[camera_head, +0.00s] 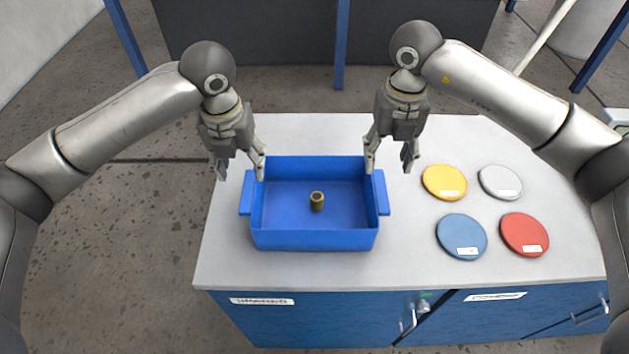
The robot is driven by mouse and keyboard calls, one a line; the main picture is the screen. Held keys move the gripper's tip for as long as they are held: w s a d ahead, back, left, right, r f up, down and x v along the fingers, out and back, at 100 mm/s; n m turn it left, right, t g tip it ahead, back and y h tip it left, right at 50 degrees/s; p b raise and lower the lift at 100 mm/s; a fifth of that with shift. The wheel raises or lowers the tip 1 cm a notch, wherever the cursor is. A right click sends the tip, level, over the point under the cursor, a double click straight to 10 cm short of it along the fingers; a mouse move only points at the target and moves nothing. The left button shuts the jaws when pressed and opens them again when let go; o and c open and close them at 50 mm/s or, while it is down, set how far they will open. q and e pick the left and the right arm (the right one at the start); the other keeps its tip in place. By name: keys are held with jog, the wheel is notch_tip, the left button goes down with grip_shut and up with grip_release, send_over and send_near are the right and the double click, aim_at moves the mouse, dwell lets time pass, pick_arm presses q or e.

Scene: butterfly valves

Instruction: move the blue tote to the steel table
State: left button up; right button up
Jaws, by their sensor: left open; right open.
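The blue tote (315,241) stands upright on a light grey worktop, with a handle tab on its left side and one on its right. A small brass-coloured ring or bushing (317,201) sits on its floor. My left gripper (241,171) is open and empty above the tote's back left corner, fingers pointing down. My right gripper (390,163) is open and empty above the tote's back right corner, fingers pointing down. Neither gripper appears to hold the tote. I cannot tell which surface is the steel table.
The worktop (290,273) tops a blue cabinet (330,318) with handles. Yellow (445,182), white (500,181), blue (461,236) and red (525,234) discs lie right of the tote. A dark bench with blue legs (341,45) stands behind, across open floor.

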aim_at(248, 190)
pick_arm(q)
jog(key=shift+s+r, duration=0.1)
jog(key=shift+s, duration=0.25)
pick_arm(e)
jog(key=shift+s+r, duration=0.15)
jog(key=shift+s, duration=0.2)
pick_arm(q)
jog(key=f, duration=0.3)
jog(key=w+f, duration=0.1)
jog(key=f, duration=0.6)
jog(key=shift+w+f, duration=0.3)
jog(key=shift+f, duration=0.1)
pick_arm(e)
jog(key=f, duration=1.1)
jog(key=shift+w, duration=0.2)
pick_arm(q)
grip_shut()
pick_arm(e)
jog(key=shift+r, duration=0.1)
grip_shut()
pick_arm(q)
jog(key=shift+r, duration=0.1)
